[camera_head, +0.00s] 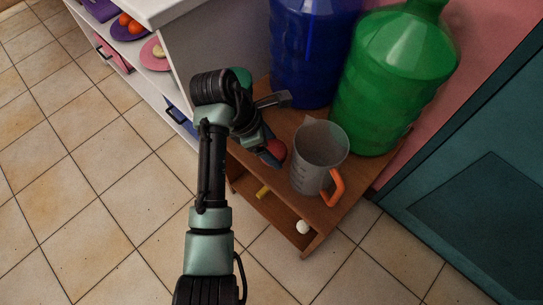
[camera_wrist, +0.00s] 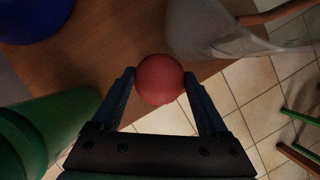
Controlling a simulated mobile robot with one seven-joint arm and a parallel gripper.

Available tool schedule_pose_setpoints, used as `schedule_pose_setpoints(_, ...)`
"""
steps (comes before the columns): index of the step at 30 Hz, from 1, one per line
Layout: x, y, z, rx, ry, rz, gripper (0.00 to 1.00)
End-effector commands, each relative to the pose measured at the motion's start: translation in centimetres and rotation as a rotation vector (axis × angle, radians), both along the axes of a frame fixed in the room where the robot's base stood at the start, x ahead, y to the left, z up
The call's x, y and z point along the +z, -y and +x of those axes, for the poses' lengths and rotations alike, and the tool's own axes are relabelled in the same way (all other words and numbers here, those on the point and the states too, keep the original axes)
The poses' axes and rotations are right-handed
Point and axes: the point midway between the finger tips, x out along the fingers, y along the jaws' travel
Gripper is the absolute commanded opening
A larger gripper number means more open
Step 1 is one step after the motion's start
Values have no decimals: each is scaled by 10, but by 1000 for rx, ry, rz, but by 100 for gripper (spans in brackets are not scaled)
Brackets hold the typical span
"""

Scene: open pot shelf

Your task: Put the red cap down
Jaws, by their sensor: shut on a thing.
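The red cap (camera_wrist: 160,79) is a round red piece between the fingertips of my gripper (camera_wrist: 161,88) in the wrist view. The two fingers press on its left and right sides. I cannot tell whether the cap touches the wood.
A clear measuring jug (camera_head: 318,155) with an orange handle stands close to the cap on the right. A big blue bottle (camera_head: 309,50) and a big green bottle (camera_head: 392,75) stand behind. A white cabinet (camera_head: 213,50) is at left. Small yellow and white items lie on the lower shelf.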

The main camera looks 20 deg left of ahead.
Motion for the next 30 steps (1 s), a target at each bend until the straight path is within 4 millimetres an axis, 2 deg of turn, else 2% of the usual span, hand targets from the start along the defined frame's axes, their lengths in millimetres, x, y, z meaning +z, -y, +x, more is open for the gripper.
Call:
schedule_pose_setpoints(3, -25, 0, -1, 2, -4, -1, 26)
schedule_pose_setpoints(7, -43, 0, -1, 1, -3, -1, 26)
schedule_pose_setpoints(19, -45, 0, 0, 1, -1, -2, 26)
schedule_pose_setpoints(20, -45, 0, 0, 1, 0, 0, 82)
schedule_pose_setpoints(21, -45, 0, 0, 0, 0, 0, 90)
schedule_pose_setpoints(23, -45, 0, 0, 1, 0, 0, 100)
schedule_pose_setpoints(30, -45, 0, 0, 1, 0, 0, 100)
